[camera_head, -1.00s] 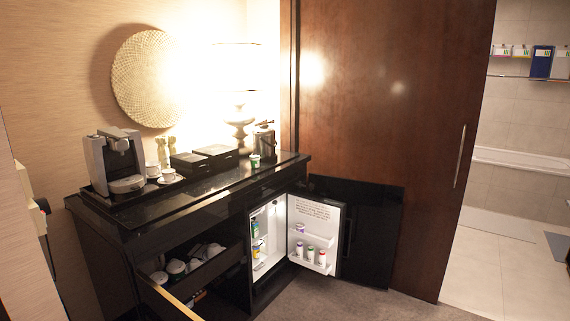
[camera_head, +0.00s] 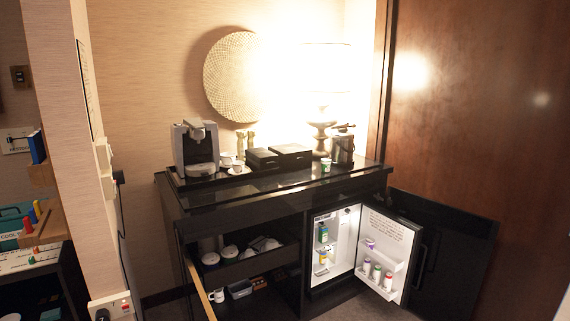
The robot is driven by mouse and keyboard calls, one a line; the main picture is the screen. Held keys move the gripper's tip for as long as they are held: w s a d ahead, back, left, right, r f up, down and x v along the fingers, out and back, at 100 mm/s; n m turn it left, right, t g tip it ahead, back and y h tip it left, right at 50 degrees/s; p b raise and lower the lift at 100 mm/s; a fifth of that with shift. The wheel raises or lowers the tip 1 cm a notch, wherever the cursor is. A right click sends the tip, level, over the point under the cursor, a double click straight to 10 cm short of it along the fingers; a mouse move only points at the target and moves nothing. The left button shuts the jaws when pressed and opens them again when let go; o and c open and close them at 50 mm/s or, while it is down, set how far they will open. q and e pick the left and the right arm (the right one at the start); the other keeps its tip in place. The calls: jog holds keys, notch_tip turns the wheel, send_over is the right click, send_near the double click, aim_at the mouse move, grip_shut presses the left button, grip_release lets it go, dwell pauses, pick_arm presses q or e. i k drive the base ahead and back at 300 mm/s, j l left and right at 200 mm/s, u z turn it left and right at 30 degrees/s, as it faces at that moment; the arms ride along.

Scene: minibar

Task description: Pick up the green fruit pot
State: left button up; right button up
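A small green and white pot (camera_head: 326,165) stands upright on the black counter (camera_head: 235,203), near its right end and in front of the lamp. It looks like the green fruit pot, but its label is too small to read. Nothing touches it from my side. Neither of my grippers shows in the head view, so I cannot see whether they are open or shut.
Below, the open fridge door (camera_head: 389,234) juts out at right and a drawer (camera_head: 253,262) with cups is open. A wall edge (camera_head: 66,130) stands at left.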

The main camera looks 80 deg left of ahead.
aim_at(325, 163)
jog(key=i+j+u, duration=0.2)
jog(key=i+u, duration=1)
jog(key=i+l+u, duration=0.3)
jog(key=i+u, duration=0.15)
jog(key=i+j+u, duration=0.2)
jog(key=u, duration=0.2)
jog(key=i+j+u, duration=0.1)
jog(key=i+u, duration=0.75)
jog(key=k, duration=0.1)
